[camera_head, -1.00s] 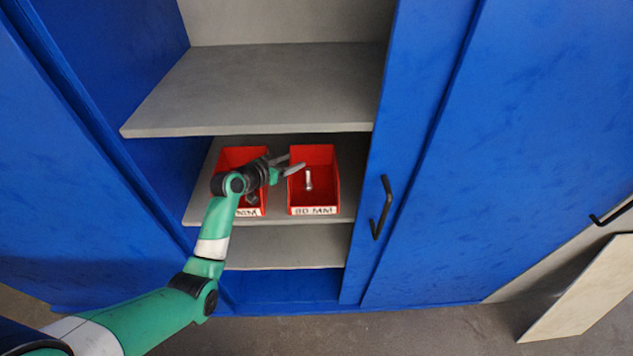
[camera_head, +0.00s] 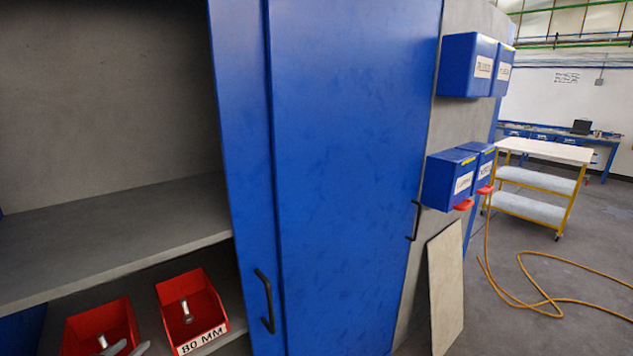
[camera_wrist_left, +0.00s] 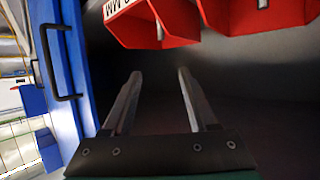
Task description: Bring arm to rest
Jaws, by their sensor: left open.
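My left gripper (camera_head: 128,349) shows only by its fingertips at the bottom edge of the head view, in front of the left red bin (camera_head: 78,325). In the left wrist view, its two fingers (camera_wrist_left: 160,74) are spread apart with nothing between them. The rest of my left arm is outside the head view. The right red bin (camera_head: 207,292), labelled 80 MM, holds a metal bolt (camera_head: 187,312). The bins also show at the top of the left wrist view, beyond the fingertips and apart from them. My right gripper is in neither view.
The bins stand on a grey cabinet shelf below another shelf (camera_head: 110,235). A blue door (camera_head: 350,170) with a black handle (camera_head: 265,300) stands to their right. Farther right are blue wall boxes (camera_head: 450,180), a leaning board (camera_head: 446,285), a yellow-framed cart (camera_head: 545,152) and an orange hose (camera_head: 545,298).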

